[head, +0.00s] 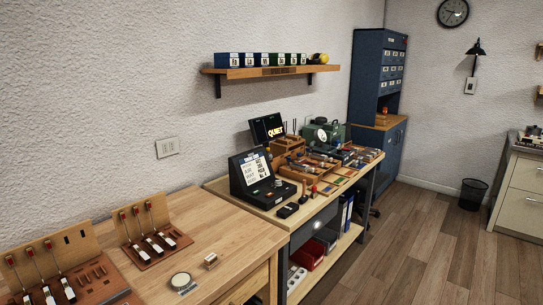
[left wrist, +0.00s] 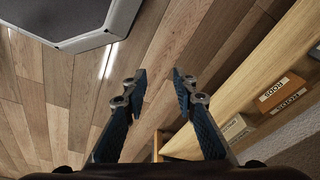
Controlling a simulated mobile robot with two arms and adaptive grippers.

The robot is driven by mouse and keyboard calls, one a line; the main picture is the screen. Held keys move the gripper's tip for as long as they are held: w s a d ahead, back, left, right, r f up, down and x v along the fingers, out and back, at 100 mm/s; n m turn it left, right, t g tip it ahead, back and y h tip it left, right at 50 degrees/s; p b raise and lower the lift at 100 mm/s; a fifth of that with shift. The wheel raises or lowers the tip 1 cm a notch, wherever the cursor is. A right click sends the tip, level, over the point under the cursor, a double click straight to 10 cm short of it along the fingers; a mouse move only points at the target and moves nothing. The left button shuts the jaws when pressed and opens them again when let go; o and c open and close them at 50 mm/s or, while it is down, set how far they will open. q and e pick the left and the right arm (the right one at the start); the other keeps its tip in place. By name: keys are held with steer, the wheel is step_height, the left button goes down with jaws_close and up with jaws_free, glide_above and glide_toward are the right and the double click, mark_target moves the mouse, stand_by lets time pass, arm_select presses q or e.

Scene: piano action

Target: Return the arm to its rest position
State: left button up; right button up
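Neither of my arms shows in the head view. In the left wrist view my left gripper (left wrist: 159,82) has its two dark blue fingers apart with a clear gap between the tips. Nothing is held between them, and the wooden floor (left wrist: 150,45) shows through the gap. The gripper points down beside a light wooden shelf edge (left wrist: 228,89). My right gripper is in neither view.
In the left wrist view, boxes (left wrist: 282,93) marked RODS sit on the shelf at the right. In the head view, a light wooden workbench (head: 137,275) holds racks with red-tipped parts (head: 148,230). Open floor (head: 430,245) lies at the right.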

arm_select(q)
steer(key=s+a+f+g, duration=0.1)
steer(key=s+a+f, duration=0.1)
steer(key=s+f, duration=0.9)
steer(key=s, duration=0.3)
steer(key=shift+s+a, duration=0.15)
steer(key=shift+a, duration=0.2)
